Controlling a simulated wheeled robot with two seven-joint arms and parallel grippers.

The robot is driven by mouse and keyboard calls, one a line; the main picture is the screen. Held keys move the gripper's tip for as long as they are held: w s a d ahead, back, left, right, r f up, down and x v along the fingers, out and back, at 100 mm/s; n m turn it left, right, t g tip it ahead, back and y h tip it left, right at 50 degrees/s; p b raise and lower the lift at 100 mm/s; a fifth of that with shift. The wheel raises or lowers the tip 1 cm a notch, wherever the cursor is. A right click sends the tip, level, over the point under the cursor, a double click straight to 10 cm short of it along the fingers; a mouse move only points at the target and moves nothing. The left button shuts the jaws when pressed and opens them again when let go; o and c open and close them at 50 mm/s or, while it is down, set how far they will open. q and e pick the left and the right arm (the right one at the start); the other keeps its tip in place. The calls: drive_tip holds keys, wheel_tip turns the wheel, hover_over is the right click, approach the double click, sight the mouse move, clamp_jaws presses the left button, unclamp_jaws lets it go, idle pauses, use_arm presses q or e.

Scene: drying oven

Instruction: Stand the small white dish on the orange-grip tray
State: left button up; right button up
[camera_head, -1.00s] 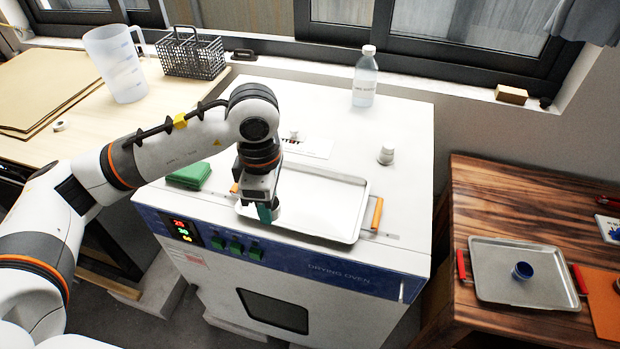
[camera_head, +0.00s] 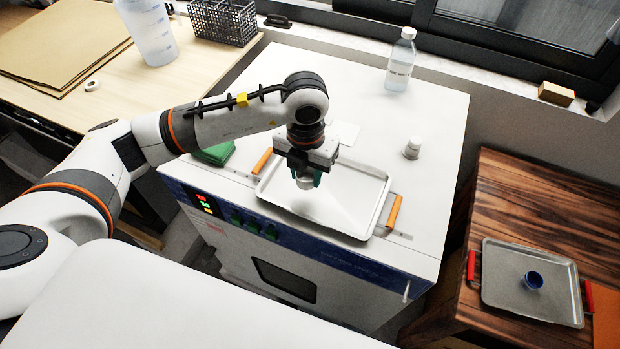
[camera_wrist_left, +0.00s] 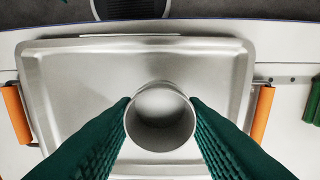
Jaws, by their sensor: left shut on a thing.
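The orange-grip tray (camera_head: 350,214) lies on top of the white drying oven, with an orange grip at each end. It fills most of the left wrist view (camera_wrist_left: 80,90). My left gripper (camera_head: 305,178) is over the left part of this tray, pointing down. It is shut on the small white dish (camera_head: 305,184). In the left wrist view the dish (camera_wrist_left: 160,143) is round and open towards the camera, between the green finger pads (camera_wrist_left: 160,112). I cannot tell whether its base touches the tray. My right gripper is not in view.

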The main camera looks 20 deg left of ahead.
sight(307, 180)
use_arm(q)
wheel_tip(307, 180, down, 4)
drive_tip(key=shift+f+p, duration=0.2)
drive_tip(key=shift+p, duration=0.35)
drive_tip(key=shift+f, duration=0.1)
drive_tip(key=shift+f+b, duration=0.15)
drive_tip(key=shift+b, duration=0.15)
drive_tip(key=o, duration=1)
drive_tip(key=shift+c, duration=0.2)
drive_tip(key=shift+r+p, duration=0.3)
drive_tip(key=shift+p, duration=0.05)
drive_tip(key=shift+w+r+b, duration=0.1)
drive_tip(key=shift+r+b, duration=0.2)
wheel_tip(307, 180, up, 11)
drive_tip(key=b, duration=0.3)
drive_tip(key=shift+r, duration=0.15)
